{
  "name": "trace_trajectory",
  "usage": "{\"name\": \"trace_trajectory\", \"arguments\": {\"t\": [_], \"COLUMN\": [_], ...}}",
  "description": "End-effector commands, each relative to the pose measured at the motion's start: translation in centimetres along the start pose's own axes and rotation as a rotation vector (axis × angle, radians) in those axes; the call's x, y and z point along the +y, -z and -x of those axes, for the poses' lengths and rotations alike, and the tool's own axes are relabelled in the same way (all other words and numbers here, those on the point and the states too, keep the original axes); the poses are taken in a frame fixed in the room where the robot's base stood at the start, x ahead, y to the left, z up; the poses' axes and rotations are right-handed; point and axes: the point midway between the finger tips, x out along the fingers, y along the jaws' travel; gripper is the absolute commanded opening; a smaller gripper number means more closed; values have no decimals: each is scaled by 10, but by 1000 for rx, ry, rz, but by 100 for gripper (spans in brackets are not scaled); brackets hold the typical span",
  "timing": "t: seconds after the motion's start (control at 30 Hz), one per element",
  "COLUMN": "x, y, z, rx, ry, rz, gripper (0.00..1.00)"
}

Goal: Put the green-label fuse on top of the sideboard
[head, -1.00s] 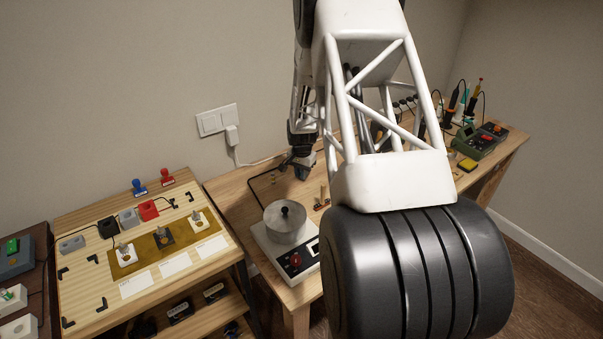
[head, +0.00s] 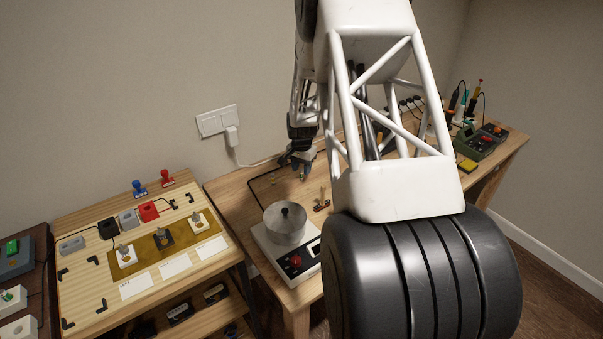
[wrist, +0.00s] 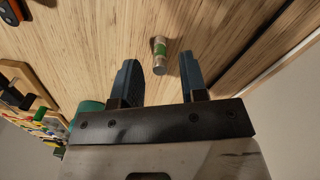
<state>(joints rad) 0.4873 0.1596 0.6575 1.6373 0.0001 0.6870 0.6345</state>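The green-label fuse (wrist: 160,56), a small metal cylinder with a green band, is on a wooden surface in the wrist view. My gripper (wrist: 158,64) is open, its two blue-grey fingers on either side of the fuse's near end. I see no contact between fingers and fuse. In the head view my gripper (head: 302,167) points down over the back of the wooden workbench (head: 262,185); I cannot make out the fuse there. I cannot tell for sure which furniture is the sideboard; a low wooden unit (head: 85,285) with a shelf below stands at left.
A scale-like device (head: 297,262) with a metal pot (head: 285,222) stands on the workbench's front. Small brass parts (head: 322,202) lie behind it. The left unit carries stamps (head: 166,177), a brown mat (head: 146,243) and white cards (head: 175,264). A green meter (head: 475,142) sits far right.

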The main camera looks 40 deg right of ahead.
Motion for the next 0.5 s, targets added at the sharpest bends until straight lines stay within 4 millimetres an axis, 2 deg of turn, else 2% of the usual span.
{"name": "trace_trajectory", "arguments": {"t": [0.2, 0.5], "x": [0, 0], "y": [0, 0], "z": [37, 78], "rx": [2, 1], "ry": [1, 1], "rz": [0, 0], "gripper": [40, 40]}}
